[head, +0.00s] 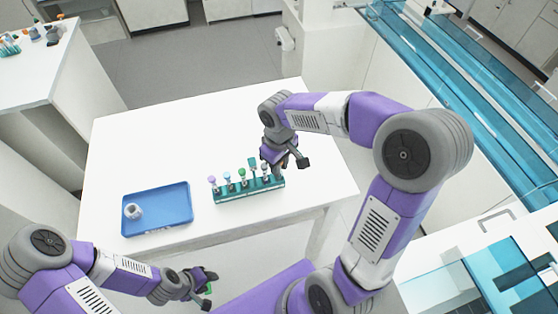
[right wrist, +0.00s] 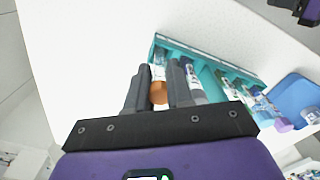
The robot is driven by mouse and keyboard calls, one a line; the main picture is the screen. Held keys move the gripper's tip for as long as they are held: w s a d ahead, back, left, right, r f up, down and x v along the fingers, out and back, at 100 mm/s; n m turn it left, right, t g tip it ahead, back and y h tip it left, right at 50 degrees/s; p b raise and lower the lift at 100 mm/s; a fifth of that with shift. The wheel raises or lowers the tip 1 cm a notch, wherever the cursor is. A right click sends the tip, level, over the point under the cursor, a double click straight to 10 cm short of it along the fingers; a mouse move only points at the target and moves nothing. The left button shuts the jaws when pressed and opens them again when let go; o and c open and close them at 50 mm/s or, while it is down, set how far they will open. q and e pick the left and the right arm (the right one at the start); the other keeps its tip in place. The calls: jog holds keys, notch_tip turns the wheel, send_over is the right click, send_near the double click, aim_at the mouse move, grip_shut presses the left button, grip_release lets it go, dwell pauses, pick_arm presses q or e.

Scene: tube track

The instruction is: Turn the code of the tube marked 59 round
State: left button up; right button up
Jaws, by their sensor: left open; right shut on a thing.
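A teal rack (head: 250,195) stands on the white table and holds a row of tubes with purple, blue and green caps. My right gripper (head: 284,168) is at the right end of the rack. In the right wrist view its fingers are shut on an orange-capped tube (right wrist: 158,92) at the rack's end. The tube's lower part is in or over the rack; I cannot tell which. No number or code is readable, so I cannot tell which tube is marked 59. My left gripper (head: 203,287) is open and empty, in front of the table.
A blue tray (head: 172,216) with a small white and grey round object (head: 132,211) lies left of the rack. The white table (head: 200,130) is clear behind the rack. A second bench (head: 40,70) with small items stands at the far left.

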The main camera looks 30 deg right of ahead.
jog(key=n+p, duration=0.3)
jog(key=n, duration=0.4)
jog(key=shift+r, duration=0.1)
jog(key=n+p, duration=0.3)
jog(key=n, duration=0.3)
jog(key=shift+n, duration=0.3)
jog(key=shift+f, duration=0.25)
jog(key=o, duration=0.9)
jog(key=shift+r, duration=0.15)
